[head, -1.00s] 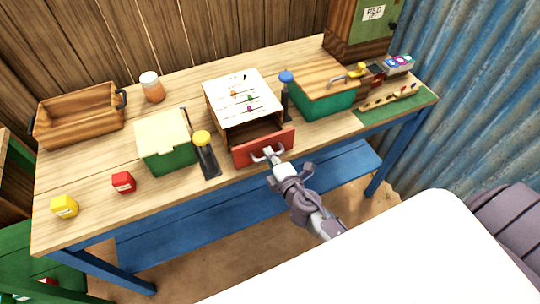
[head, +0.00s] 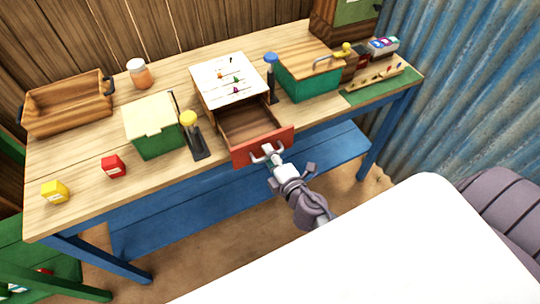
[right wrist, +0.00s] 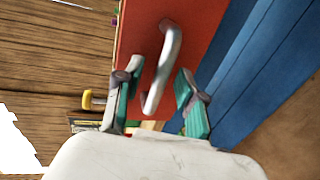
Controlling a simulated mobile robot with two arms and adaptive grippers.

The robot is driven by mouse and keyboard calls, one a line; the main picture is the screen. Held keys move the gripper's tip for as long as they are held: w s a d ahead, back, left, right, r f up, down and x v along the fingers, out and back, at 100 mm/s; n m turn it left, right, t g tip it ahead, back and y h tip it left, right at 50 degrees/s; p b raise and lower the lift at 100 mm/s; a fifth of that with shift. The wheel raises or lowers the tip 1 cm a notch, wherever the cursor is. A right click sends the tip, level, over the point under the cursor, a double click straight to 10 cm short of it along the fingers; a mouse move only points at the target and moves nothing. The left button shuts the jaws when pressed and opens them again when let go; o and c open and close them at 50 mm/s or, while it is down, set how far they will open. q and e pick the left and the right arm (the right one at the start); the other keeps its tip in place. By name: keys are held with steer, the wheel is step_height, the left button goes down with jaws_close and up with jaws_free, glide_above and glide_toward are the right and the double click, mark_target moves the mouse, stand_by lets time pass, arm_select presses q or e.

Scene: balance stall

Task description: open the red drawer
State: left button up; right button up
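The red drawer (head: 262,149) in the small white-topped cabinet (head: 230,80) stands well out, and its bare wooden inside (head: 248,124) shows. Its pale metal handle (head: 267,153) is on the red front. My right gripper (head: 289,172) is just in front of the handle. In the right wrist view the handle (right wrist: 164,66) runs between the two green-padded fingers (right wrist: 156,103), with a gap on each side. The fingers are apart and grip nothing. My left gripper is not in view.
Left of the drawer stand a yellow-topped post (head: 190,130) and a green box with a cream lid (head: 152,125). A blue-topped post (head: 271,75) and a wooden-lidded green box (head: 308,72) stand to the right. A blue shelf (head: 215,195) lies below the table.

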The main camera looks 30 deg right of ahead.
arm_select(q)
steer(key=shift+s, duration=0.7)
arm_select(e)
steer(key=v, duration=1.2)
steer(key=s+a+f+m+g+b, duration=0.15)
steer(key=s+f+m+g, duration=0.3)
steer(key=f, duration=1.15)
steer(key=s+a+f+m+g+b, duration=0.1)
steer(key=s+a+f+m+g, duration=0.3)
steer(key=f, duration=1.1)
arm_select(q)
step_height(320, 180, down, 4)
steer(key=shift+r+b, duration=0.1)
steer(key=shift+b, duration=0.5)
arm_select(e)
steer(key=s+d+f+m+g, duration=0.3)
steer(key=s+f, duration=0.4)
steer(key=s, duration=0.2)
steer(key=s+d+f+m+g, duration=0.3)
steer(key=s+d+f+m, duration=0.1)
steer(key=s+f, duration=0.4)
steer(key=shift+s+f, duration=0.25)
steer(key=shift+s, duration=0.95)
